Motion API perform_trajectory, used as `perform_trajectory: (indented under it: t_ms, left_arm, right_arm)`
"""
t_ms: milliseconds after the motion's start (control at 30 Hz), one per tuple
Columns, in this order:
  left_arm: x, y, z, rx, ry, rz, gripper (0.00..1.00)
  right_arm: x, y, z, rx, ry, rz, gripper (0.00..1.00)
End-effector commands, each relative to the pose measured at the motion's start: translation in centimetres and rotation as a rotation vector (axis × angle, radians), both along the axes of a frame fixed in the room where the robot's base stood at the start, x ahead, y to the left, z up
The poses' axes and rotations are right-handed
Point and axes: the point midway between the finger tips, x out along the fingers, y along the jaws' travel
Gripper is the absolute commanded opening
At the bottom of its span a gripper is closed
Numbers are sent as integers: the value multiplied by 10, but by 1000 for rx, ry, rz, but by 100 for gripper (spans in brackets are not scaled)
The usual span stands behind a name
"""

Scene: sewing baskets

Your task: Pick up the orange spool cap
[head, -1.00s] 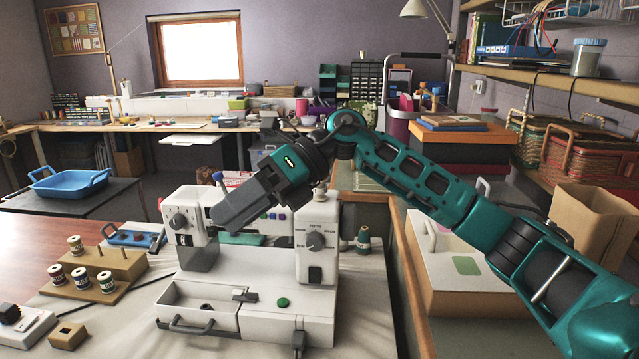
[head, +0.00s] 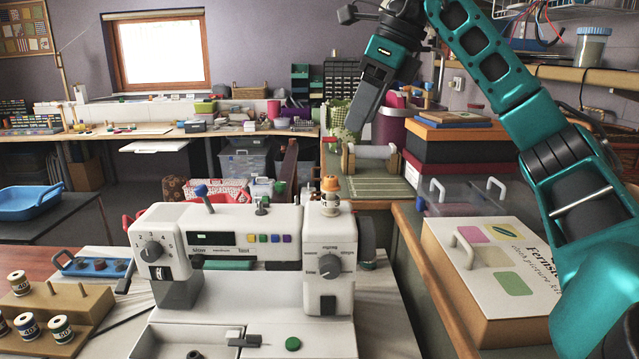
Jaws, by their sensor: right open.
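The orange spool cap (head: 330,184) sits on top of a pale spool (head: 330,200) on the right end of the white sewing machine (head: 262,226). My right gripper (head: 354,124) is open and empty. In the picture it hangs above and a little right of the cap, clear of it, with its grey fingers pointing down and slightly left. Its two fingers overlap in this view, so the gap between them is hard to see. My left gripper is not in view.
A wooden spool stand (head: 62,310) with several spools is at the lower left. A lidded box (head: 500,262) is right of the machine. Stacked boxes (head: 455,146) and a roller on a stand (head: 371,151) are behind it. A shelf (head: 545,72) is at the upper right.

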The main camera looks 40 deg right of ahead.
Motion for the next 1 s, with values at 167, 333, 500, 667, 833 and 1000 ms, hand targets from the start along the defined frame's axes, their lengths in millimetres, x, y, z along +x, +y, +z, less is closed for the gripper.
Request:
perform_trajectory:
  t_ms: [167, 333, 500, 667, 833, 1000]
  left_arm:
    - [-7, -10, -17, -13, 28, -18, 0]
    - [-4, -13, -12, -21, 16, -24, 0]
    - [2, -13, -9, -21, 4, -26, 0]
    - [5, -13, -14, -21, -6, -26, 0]
    - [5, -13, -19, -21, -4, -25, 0]
    - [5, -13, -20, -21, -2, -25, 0]
  right_arm:
    - [12, 6, -37, 0, 4, 1, 62]
    - [20, 11, -56, 1, 2, 2, 62]
    - [25, 13, -65, 1, 1, 2, 62]
    - [37, 17, -87, 1, 4, 2, 62]
    - [45, 20, -104, 0, 0, 1, 62]
    - [46, 21, -106, 1, -1, 1, 62]
